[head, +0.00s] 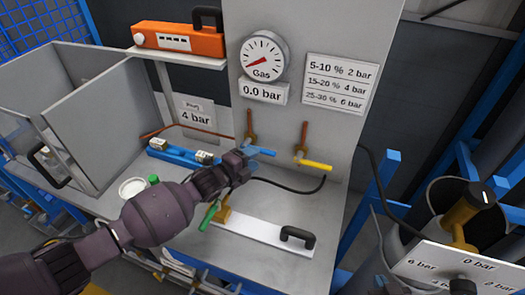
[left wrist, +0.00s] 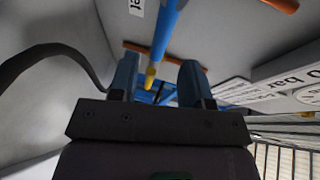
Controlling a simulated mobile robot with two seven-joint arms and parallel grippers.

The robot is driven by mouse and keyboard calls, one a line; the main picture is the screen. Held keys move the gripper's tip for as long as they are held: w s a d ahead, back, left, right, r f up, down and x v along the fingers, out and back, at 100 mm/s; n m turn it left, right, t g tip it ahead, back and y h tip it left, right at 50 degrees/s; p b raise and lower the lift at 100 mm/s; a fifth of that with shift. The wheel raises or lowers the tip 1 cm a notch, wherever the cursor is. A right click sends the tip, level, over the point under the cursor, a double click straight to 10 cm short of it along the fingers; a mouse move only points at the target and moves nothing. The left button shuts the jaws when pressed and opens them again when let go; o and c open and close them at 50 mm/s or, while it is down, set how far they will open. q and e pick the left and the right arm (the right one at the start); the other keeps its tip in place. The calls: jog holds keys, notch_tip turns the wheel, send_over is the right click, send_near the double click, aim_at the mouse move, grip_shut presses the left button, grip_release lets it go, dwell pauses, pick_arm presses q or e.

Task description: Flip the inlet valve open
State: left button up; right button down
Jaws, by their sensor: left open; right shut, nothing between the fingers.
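A blue lever (head: 264,152) sticks out to the right at the foot of a copper pipe on the grey panel. In the left wrist view a blue lever (left wrist: 167,28) runs up from the space between my fingers, beside a label of which only "et" is readable. My left gripper (head: 248,153) is open, right at the blue lever, and hides its left end; its two fingers (left wrist: 158,80) stand apart in the wrist view. I cannot tell whether they touch the lever. A yellow lever (head: 314,164) sits to the right on a second pipe. My right gripper is not in view.
A gas gauge (head: 264,57) above a "0.0 bar" sign is on the panel. A white plate with a black handle (head: 297,237) and green lever (head: 209,215) lie on the bench. A black hose (head: 287,188) runs behind. A grey box (head: 75,115) stands left.

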aim_at(264, 150)
pick_arm(q)
jog(key=shift+x, duration=2.9)
jog(key=shift+c, duration=0.4)
grip_shut()
